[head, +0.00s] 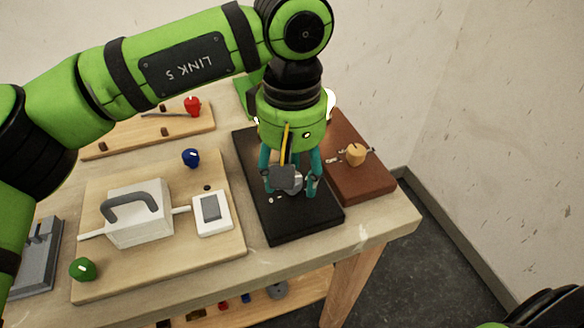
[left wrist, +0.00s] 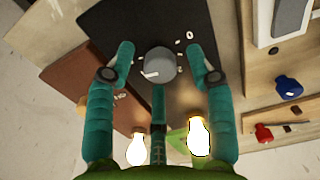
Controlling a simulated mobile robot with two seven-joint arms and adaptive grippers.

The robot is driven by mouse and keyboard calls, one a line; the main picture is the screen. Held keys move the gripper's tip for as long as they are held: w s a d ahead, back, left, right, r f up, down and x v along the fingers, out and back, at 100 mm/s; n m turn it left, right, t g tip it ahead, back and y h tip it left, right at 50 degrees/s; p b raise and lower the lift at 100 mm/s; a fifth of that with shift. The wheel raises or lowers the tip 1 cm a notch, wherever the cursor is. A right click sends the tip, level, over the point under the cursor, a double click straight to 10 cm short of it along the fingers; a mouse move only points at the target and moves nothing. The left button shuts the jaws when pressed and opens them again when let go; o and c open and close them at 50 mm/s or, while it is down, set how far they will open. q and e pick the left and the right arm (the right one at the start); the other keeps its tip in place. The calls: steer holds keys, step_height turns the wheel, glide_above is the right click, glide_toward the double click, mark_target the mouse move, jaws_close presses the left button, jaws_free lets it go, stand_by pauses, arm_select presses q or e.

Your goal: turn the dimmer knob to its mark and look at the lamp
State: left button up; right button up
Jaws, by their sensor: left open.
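The grey dimmer knob (left wrist: 161,63) sits on a black board (head: 308,226). In the left wrist view its white pointer line is toward the lower left, and small white marks (left wrist: 190,35) lie on the board at the upper right. My left gripper (head: 289,182) is open, pointing down over the knob, with teal fingers on either side. In the left wrist view gaps show between fingers and knob. Two glowing bulbs (left wrist: 198,136) (left wrist: 136,149) show there; one bulb (head: 331,101) is partly hidden behind my gripper in the head view. My right gripper is not in view.
A brown board (head: 365,184) with an orange part (head: 355,154) lies right of the black board. Left is a wooden board (head: 150,275) with a grey-handled box (head: 140,222), a switch (head: 211,212), and blue and green parts. The table's right edge is close.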

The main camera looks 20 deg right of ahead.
arm_select(q)
step_height(320, 180, up, 12)
stand_by(0.5)
